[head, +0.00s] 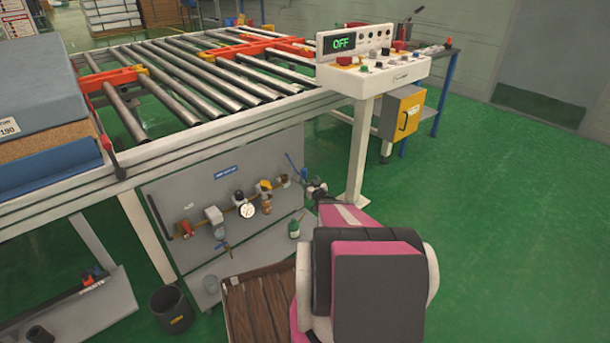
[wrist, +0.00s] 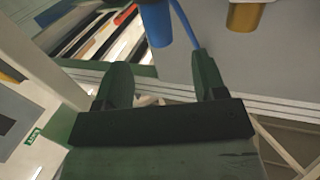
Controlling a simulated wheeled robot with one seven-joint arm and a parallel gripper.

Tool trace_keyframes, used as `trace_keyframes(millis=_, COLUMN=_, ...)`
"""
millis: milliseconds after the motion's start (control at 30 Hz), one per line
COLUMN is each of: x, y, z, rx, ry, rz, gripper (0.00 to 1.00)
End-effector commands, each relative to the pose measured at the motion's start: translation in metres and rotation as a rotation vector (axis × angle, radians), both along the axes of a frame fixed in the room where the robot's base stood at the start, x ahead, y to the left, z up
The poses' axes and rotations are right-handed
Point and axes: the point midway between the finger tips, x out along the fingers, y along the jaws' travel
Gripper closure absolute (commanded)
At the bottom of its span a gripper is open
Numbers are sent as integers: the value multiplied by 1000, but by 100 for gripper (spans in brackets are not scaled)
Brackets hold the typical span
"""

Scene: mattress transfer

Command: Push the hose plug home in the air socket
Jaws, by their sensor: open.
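My gripper (head: 316,189) is at the right end of the air line on the grey panel (head: 170,215), below the roller table. In the wrist view my gripper (wrist: 159,68) shows two dark fingers spread apart, with nothing between them. A blue cylindrical part (wrist: 155,22) and a thin blue hose-like strand (wrist: 184,24) lie just beyond the fingertips. I cannot tell whether the blue part is the hose plug. In the head view a slim blue piece (head: 292,163) shows beside the gripper. The air socket and how the plug sits are too small or hidden to tell.
A control console (head: 370,72) reads OFF above right. A green bottle (head: 294,228) stands below the line. A dark bin (head: 172,312) is at lower left. Green floor is clear at right.

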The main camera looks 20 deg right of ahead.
Motion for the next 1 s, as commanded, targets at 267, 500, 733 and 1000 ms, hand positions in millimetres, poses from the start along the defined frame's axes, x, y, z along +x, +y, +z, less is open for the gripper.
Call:
trace_keyframes(millis=267, x=34, y=0, z=-1, rx=0, ry=0, rz=-1, gripper=36)
trace_keyframes(millis=500, x=57, y=0, z=-4, rx=0, ry=-1, rz=0, gripper=36)
trace_keyframes(millis=733, x=84, y=1, z=-4, rx=0, ry=1, rz=-1, gripper=36)
trace_keyframes(millis=1000, x=84, y=1, z=-3, rx=0, ry=1, rz=-1, gripper=49)
